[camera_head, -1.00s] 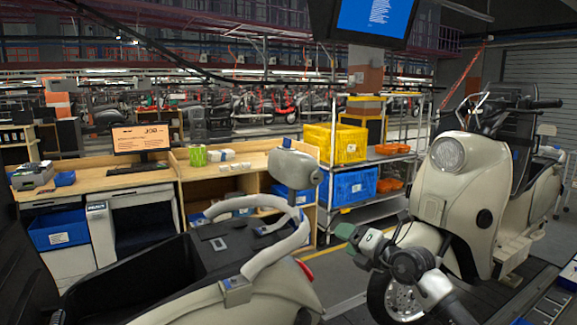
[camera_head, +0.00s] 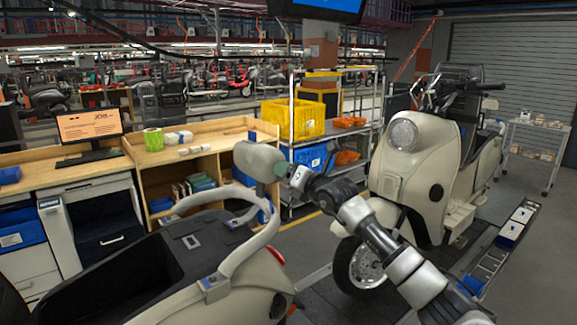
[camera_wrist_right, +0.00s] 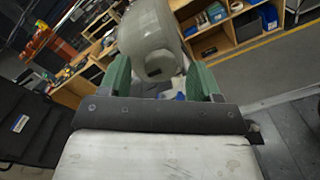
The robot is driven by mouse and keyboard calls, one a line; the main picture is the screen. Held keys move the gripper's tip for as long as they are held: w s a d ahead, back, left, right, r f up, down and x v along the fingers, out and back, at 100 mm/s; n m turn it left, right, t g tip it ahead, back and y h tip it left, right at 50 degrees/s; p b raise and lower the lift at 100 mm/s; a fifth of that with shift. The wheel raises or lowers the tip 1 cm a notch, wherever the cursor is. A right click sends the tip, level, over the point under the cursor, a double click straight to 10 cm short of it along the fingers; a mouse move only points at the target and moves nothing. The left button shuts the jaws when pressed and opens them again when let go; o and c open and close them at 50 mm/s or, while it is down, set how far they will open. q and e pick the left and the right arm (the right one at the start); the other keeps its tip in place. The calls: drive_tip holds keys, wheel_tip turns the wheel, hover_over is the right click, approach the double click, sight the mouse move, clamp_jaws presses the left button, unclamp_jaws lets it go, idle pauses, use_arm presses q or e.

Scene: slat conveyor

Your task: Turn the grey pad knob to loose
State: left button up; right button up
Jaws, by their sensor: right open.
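The grey pad (camera_head: 258,160) stands upright on a post at the rear of the near cream scooter (camera_head: 225,285), above its curved grab rail. My right gripper (camera_head: 290,172) is at the pad's right end, its fingertips close to it. In the right wrist view the pad (camera_wrist_right: 145,30) lies ahead of the open green fingers (camera_wrist_right: 160,78), its rounded end showing between them. Nothing is clamped there. My left gripper is not in view.
A second cream scooter (camera_head: 440,165) stands to the right, behind my right arm. A wooden workbench (camera_head: 205,148) and a shelf rack with a yellow crate (camera_head: 293,119) stand behind the pad. The grey floor (camera_head: 520,270) at right is open.

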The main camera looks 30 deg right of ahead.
drive_tip(key=shift+w, duration=0.35)
drive_tip(key=shift+c, duration=0.3)
